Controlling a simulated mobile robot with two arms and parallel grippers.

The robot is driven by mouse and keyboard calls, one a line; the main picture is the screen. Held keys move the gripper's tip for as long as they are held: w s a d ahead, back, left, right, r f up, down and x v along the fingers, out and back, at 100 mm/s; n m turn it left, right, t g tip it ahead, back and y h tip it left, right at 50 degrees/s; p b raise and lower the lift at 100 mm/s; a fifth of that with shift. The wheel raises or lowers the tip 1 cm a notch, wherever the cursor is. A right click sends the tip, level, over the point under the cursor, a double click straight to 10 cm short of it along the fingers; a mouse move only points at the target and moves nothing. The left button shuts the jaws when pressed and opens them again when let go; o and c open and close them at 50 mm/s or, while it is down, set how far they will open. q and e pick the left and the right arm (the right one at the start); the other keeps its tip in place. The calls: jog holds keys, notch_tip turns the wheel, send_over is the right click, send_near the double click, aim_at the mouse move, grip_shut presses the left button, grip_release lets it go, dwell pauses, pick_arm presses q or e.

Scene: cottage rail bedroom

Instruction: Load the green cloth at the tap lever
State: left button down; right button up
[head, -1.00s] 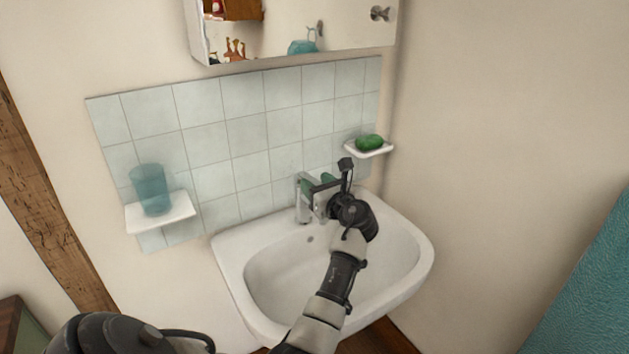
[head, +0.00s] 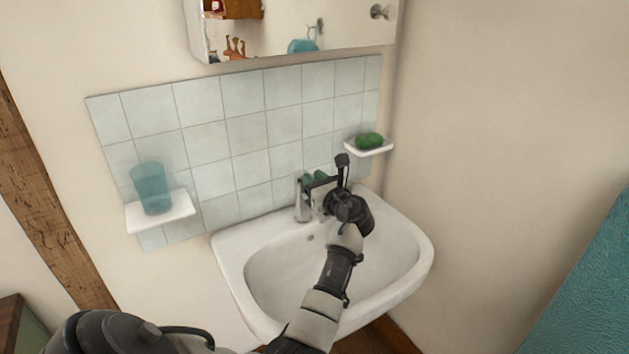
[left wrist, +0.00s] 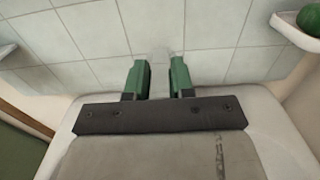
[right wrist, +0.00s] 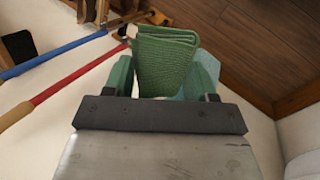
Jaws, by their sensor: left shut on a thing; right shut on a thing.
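The chrome tap (head: 302,205) stands at the back of the white sink. My left gripper (head: 318,179) reaches over the sink to the tap's top, with the arm hiding part of it. In the left wrist view, the green fingers of the left gripper (left wrist: 160,76) are shut on a pale, blurred piece, the tap lever (left wrist: 160,58). The folded green cloth (right wrist: 165,62) shows in the right wrist view. My right gripper (right wrist: 163,82) is shut on it, one finger on each side. The right gripper does not show in the head view.
The sink (head: 420,255) has a clear basin. A shelf (head: 170,218) with a teal cup (head: 151,188) is at left; a soap dish (head: 368,152) with green soap (head: 369,140) is at right. A cabinet (head: 350,40) hangs above. Blue (right wrist: 60,52) and red (right wrist: 75,72) poles appear in the right wrist view.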

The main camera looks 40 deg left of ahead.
pick_arm(q)
jog(key=r+p, duration=0.1)
jog(key=p, duration=0.2)
jog(key=shift+h+p, duration=0.3)
pick_arm(e)
notch_tip(320, 180, up, 4)
jog(key=shift+f, duration=0.15)
pick_arm(q)
jog(key=shift+a+f, duration=0.1)
pick_arm(e)
jog(key=shift+r, duration=0.2)
pick_arm(q)
jog(key=shift+f, duration=0.2)
pick_arm(e)
jog(key=shift+f, duration=0.1)
pick_arm(q)
jog(key=c, duration=1)
grip_release()
jog(key=shift+o, duration=0.2)
jog(key=b+v, duration=0.1)
jog(key=v, duration=1.1)
jog(key=shift+r, duration=0.2)
pick_arm(e)
jog(key=shift+f, duration=0.55)
